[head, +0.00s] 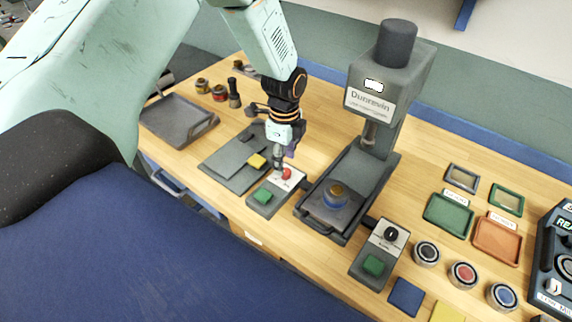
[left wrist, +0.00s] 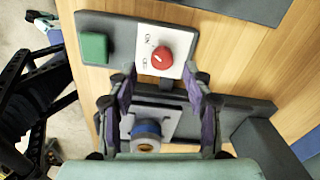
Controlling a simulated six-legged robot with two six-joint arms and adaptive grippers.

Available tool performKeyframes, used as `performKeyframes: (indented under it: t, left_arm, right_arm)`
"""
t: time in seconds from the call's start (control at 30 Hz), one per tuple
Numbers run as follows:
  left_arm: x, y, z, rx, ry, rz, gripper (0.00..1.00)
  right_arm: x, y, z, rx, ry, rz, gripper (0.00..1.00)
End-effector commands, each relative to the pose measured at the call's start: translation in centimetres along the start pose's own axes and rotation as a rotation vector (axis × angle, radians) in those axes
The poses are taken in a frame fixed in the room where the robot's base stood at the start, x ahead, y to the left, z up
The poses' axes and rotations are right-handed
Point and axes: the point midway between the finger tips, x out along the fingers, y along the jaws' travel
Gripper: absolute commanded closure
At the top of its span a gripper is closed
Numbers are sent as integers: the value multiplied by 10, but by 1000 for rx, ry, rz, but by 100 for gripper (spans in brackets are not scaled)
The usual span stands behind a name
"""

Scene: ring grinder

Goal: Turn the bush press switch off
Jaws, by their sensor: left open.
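A grey control box (head: 268,204) stands just left of the press, with a green button (head: 262,196) and a red knob (head: 286,174) on a white plate. In the left wrist view the red knob (left wrist: 161,57) has a pale mark and small printed labels beside it. My left gripper (head: 283,160) is open and points down over the red knob. In the left wrist view its purple-padded fingertips (left wrist: 160,85) are spread wide, with the knob ahead of the gap. I cannot tell whether they touch it. The grey bush press (head: 392,75) holds a bush (head: 336,195) on its base.
A second box with a black knob (head: 391,234) and green button (head: 373,266) stands right of the press. A grey plate with a yellow block (head: 257,161) is close left of the gripper. Several round tins, such as a red one (head: 463,274), and coloured trays lie right.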

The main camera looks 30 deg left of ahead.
Motion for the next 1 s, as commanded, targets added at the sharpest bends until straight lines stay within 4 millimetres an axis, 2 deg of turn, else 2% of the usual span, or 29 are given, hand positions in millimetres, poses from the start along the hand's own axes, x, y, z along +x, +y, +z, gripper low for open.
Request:
performKeyframes:
  t: [0.1, 0.23, 0.63, 1.0]
  left_arm:
    - [18, 1, 0, 1, -1, 2, 49]
    - [31, 0, 0, 0, -1, 1, 49]
    - [37, -3, 0, 0, 0, -1, 50]
    - [37, -4, -1, 0, 0, -1, 82]
  right_arm:
    - [-2, 0, 0, 0, -1, 0, 100]
    - [-3, 0, 0, 0, 0, 0, 100]
    - [-3, 0, 0, 0, 0, 0, 100]
    - [-3, 0, 0, 0, 0, 0, 100]
